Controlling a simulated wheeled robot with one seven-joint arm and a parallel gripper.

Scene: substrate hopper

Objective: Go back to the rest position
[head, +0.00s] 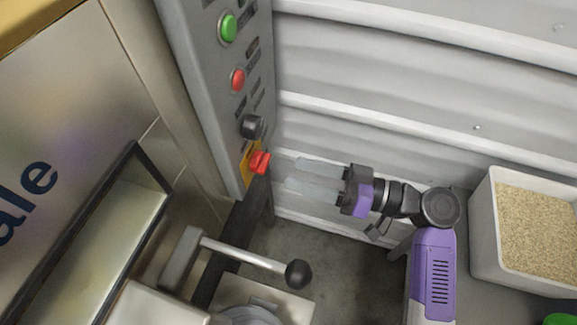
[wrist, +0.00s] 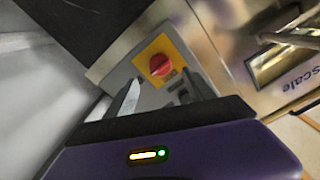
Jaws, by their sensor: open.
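My gripper (head: 309,177) is at the middle of the head view, on the end of my purple arm. Its two pale fingers point left at the control panel (head: 205,100) and are apart, with nothing between them. The fingertips look a short way from the red knob (head: 260,162) on its yellow plate. In the wrist view the red knob (wrist: 160,65) sits ahead of the fingers, and I see clear space between them. Whether a fingertip touches the panel cannot be told.
The panel also carries a green button (head: 228,28), a red button (head: 238,79) and a black knob (head: 252,127). A lever with a black ball (head: 298,273) sticks out below. A white bin of grain (head: 483,230) stands at right. A corrugated wall (head: 420,90) is behind.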

